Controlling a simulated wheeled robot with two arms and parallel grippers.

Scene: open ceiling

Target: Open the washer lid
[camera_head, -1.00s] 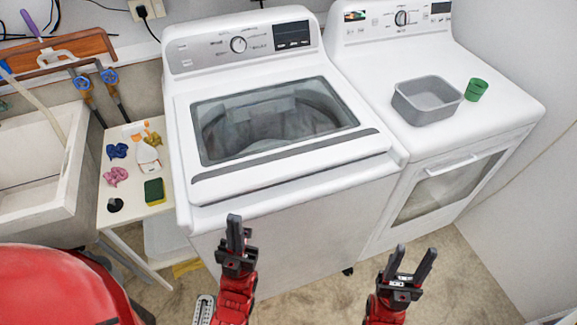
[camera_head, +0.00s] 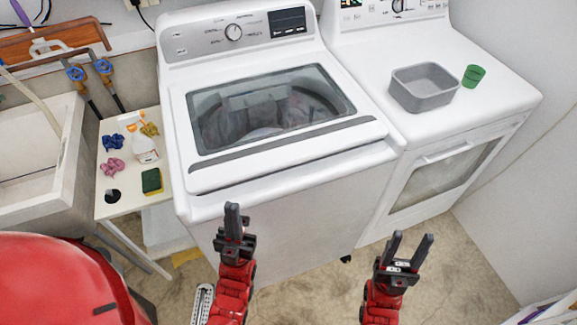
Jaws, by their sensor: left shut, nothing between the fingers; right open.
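The white top-load washer (camera_head: 290,185) stands in the middle of the head view. Its lid (camera_head: 236,176), with a dark glass window (camera_head: 268,106) and a grey strip along the front, is closed. Clothes-like shapes show dimly through the glass. My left gripper (camera_head: 232,212) is shut and empty, in front of the washer's front edge, pointing up in the picture. My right gripper (camera_head: 410,245) is open and empty, in front of the gap between washer and dryer. Neither appears to touch the lid.
A white dryer (camera_head: 500,100) stands at the right with a grey bin (camera_head: 424,90) and a green cup (camera_head: 473,76) on top. At the left are a sink (camera_head: 40,160) and a small side table (camera_head: 122,208) with a spray bottle (camera_head: 143,145), sponge (camera_head: 152,181) and cloths.

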